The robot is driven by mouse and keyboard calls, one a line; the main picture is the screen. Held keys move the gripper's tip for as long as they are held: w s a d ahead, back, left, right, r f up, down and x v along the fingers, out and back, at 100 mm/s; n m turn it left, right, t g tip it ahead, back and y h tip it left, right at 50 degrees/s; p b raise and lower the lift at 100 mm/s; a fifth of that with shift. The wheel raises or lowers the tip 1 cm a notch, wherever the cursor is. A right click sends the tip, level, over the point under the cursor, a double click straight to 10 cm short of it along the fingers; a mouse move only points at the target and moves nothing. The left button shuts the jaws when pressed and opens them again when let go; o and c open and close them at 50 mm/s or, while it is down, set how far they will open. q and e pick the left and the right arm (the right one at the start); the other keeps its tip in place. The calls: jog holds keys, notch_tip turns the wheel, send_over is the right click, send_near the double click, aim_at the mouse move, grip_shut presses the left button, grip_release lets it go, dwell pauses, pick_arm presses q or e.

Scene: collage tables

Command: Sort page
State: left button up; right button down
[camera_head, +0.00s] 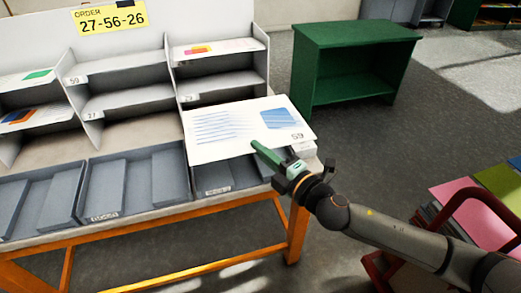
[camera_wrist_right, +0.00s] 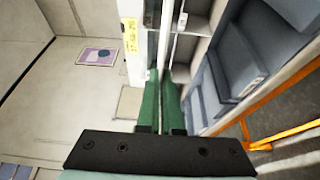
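A white page (camera_head: 220,139) with blue lines, a blue block and a number like 59 is held out flat over the right end of the sorting table. My right gripper (camera_head: 262,152) has its green fingers at the page's near edge and appears shut on it. In the right wrist view the fingers (camera_wrist_right: 161,105) are close together, with the page seen nearly edge-on. The grey sorting shelf (camera_head: 125,98) has numbered slots, some with pages in them. A yellow order sign (camera_head: 109,18) reads 27-56-26. My left gripper is not in view.
Grey trays (camera_head: 108,212) line the front of the table, above an orange frame (camera_head: 150,236). A green cabinet (camera_head: 352,40) stands behind on the right. Coloured sheets (camera_head: 468,208) lie on a red-railed cart at lower right. The floor between is clear.

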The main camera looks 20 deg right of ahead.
jog(key=n+p, duration=0.1)
jog(key=p, duration=0.3)
jog(key=r+n+g+h+p, duration=0.1)
jog(key=n+p, duration=0.1)
jog(key=p, duration=0.1)
jog(key=shift+p, duration=0.4)
jog(key=shift+f+n, duration=0.25)
jog(key=shift+n, duration=0.25)
jog(key=n+h, duration=0.1)
jog(key=n+g, duration=0.1)
jog(key=n, duration=0.1)
jog(key=shift+f+h, duration=0.3)
jog(key=shift+h, duration=0.1)
jog(key=shift+n, duration=0.3)
jog(key=shift+r+n+g+h, duration=0.1)
jog(key=shift+n+g+h, duration=0.2)
jog(key=shift+n+h, duration=0.6)
jog(key=n+h, duration=0.2)
jog(key=n, duration=0.2)
jog(key=shift+h, duration=0.3)
